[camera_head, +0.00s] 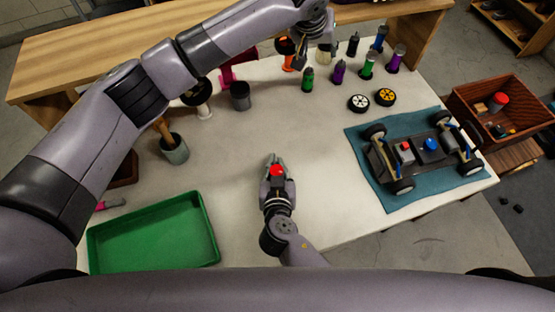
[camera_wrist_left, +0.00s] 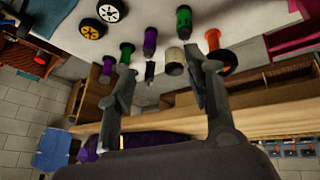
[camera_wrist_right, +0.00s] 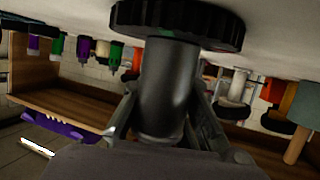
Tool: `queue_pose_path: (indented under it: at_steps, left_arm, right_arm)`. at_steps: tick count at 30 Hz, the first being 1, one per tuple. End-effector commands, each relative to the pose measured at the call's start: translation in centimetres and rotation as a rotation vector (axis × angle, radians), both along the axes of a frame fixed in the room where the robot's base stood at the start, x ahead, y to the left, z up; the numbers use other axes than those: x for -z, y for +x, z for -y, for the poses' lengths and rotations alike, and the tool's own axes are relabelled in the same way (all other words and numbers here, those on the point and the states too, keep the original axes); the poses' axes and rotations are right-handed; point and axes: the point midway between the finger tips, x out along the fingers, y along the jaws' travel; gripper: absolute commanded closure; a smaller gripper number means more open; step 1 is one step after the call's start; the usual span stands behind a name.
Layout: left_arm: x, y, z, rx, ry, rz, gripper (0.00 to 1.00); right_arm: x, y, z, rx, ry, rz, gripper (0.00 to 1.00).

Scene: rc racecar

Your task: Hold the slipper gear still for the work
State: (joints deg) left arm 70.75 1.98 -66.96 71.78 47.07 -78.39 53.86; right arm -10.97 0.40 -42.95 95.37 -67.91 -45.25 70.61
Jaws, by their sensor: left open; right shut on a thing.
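The slipper gear is probably the wide black toothed disc (camera_wrist_right: 180,20) on a thick grey shaft (camera_wrist_right: 168,85) in the right wrist view. My right gripper (camera_wrist_right: 165,120) is shut around the shaft, with the disc against or very near the white tabletop. In the head view my right gripper (camera_head: 273,162) is over the middle of the table. A red round spot shows at its fingers, and the disc is hidden there. My left gripper (camera_head: 315,52) is open at the back of the table, near the bottles. The left wrist view shows its two fingers (camera_wrist_left: 160,75) apart with nothing held.
Several bottles (camera_head: 338,71) stand at the back. A car chassis (camera_head: 425,150) lies on a blue mat (camera_head: 365,180) at the right. A green tray (camera_head: 155,235) is at the front left, and a grey cup (camera_head: 174,150) stands behind it. The tabletop around my right gripper is clear.

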Motion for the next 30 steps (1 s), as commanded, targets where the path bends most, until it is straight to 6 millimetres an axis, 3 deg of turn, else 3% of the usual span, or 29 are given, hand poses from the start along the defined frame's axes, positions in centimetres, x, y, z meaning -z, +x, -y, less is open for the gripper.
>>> queue_pose_path:
  at_steps: [1,4,9,12,19,30]
  left_arm:
    - [1.6,-2.2,-1.2,-0.007,0.040,-0.123,0.53]
    - [3.9,-7.1,-3.6,0.004,0.125,-0.367,0.53]
    - [4.5,-13.6,-6.8,0.065,0.239,-0.676,0.53]
    - [4.2,-15.8,-8.0,0.100,0.281,-0.781,0.53]
    - [4.9,-17.7,-9.0,0.129,0.311,-0.857,0.53]
    - [11.5,-20.4,-9.3,0.127,0.307,-0.855,0.53]
  right_arm:
    - [0.1,0.0,0.1,0.001,-0.003,-0.002,1.00]
    - [0.1,0.0,0.1,0.001,-0.003,-0.002,1.00]
    - [0.1,0.0,0.1,0.001,-0.003,-0.002,1.00]
    - [0.1,0.0,0.1,0.001,-0.003,-0.002,1.00]
    - [0.1,0.0,0.1,0.001,-0.003,-0.002,1.00]
    - [0.1,0.0,0.1,0.001,-0.003,-0.002,1.00]
